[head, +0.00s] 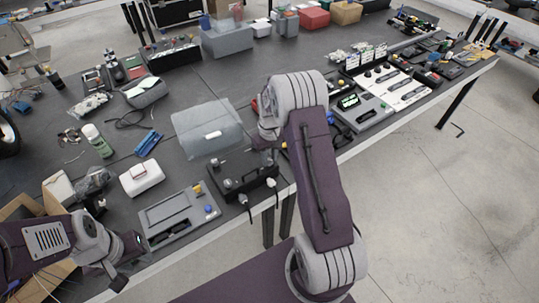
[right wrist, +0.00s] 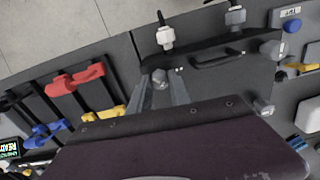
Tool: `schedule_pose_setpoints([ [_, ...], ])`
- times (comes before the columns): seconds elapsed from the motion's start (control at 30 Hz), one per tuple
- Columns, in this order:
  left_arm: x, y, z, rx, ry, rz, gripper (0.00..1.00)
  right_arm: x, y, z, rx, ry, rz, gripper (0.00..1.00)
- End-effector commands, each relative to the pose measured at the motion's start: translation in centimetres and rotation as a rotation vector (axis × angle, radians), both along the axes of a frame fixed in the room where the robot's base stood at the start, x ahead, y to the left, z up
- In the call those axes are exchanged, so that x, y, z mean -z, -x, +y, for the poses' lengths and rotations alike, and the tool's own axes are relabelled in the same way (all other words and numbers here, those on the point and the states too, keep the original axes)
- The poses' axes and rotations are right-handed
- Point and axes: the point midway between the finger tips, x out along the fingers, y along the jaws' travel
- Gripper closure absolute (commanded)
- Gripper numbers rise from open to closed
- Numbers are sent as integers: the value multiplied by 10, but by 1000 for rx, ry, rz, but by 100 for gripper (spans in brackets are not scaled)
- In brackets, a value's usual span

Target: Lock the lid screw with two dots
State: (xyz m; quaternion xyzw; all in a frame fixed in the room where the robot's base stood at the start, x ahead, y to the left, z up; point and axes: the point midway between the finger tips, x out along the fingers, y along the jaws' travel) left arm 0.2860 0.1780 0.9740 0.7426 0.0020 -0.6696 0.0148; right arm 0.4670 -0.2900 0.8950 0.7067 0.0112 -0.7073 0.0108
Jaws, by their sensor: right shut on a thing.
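A black case with a flat lid (head: 232,184) sits at the table's front edge. In the right wrist view its dark lid (right wrist: 235,82) carries a black handle (right wrist: 217,60). Silver screw heads show near the lid's right side, an upper screw (right wrist: 272,50) and a lower screw (right wrist: 264,107). My right gripper (right wrist: 161,88) is shut on another silver screw (right wrist: 160,76) at the lid's left side. In the head view my right arm comes down over the case's far right corner.
A grey device with a blue knob (head: 178,216) lies left of the case. A grey bag (head: 207,128) lies behind it. White plugs with cables (right wrist: 165,36) stick out of the case's front. Red, blue and yellow-handled parts (right wrist: 75,80) lie beside it. The floor in front is clear.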

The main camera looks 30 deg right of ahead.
Motion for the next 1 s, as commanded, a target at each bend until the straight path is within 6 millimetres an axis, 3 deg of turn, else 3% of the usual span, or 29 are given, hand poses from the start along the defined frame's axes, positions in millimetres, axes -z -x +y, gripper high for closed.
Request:
schedule_pose_setpoints([
  [0.6, -22, 0, 0, 0, 0, 0, 64, -2, -1, 0, 545, 0, -4, 100],
  [1.0, -26, 0, 0, 0, 0, 0, 64, -1, -1, 0, 736, 1, -4, 100],
])
